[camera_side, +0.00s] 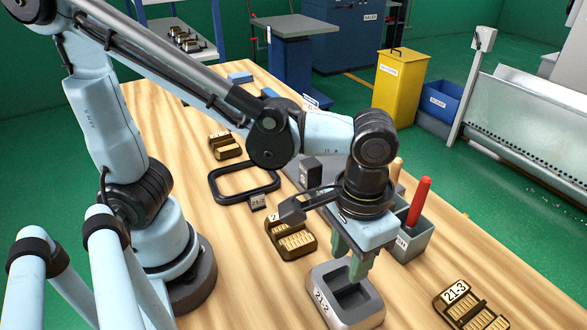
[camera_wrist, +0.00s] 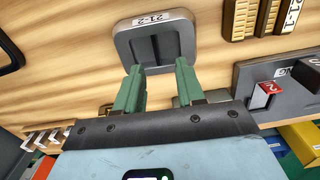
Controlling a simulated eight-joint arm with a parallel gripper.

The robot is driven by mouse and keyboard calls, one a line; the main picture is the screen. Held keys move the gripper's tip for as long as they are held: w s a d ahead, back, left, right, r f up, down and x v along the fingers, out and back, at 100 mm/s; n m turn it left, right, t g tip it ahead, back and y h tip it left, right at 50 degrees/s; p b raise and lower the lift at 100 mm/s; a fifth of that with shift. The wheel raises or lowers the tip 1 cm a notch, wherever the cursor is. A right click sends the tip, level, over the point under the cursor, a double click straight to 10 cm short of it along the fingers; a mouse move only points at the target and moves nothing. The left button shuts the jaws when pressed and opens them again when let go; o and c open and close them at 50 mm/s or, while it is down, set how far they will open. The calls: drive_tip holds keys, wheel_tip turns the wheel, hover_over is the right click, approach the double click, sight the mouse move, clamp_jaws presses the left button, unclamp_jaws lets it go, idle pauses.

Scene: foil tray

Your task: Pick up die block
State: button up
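The block labelled 21-2, which I take for the die block, is grey metal with rounded corners and a dark recess in its top. It sits on the wooden table in the side view (camera_side: 368,312) and at the top of the wrist view (camera_wrist: 124,48). My gripper (camera_side: 348,267) has two green fingers pointing down over this block. In the wrist view, my gripper's fingertips (camera_wrist: 159,67) are spread apart with nothing held between them, and they overlap the block's near edge. I cannot tell whether they touch it. The fingers hide part of the recess.
Brown ribbed blocks lie nearby, one (camera_side: 292,243) left of the gripper and one labelled 21-3 (camera_side: 462,306) to the right. A grey bin (camera_side: 412,245) with a red-handled tool stands close behind. A black looped frame (camera_side: 243,198) lies farther left. Bare table (camera_side: 440,262) shows right of the bin.

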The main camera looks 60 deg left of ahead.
sight(346, 288)
drive_tip(key=shift+d+f, duration=0.15)
drive_tip(key=shift+f, duration=1.6)
drive_tip(key=shift+d+f, duration=0.15)
drive_tip(key=shift+f, duration=1.55)
clamp_jaws()
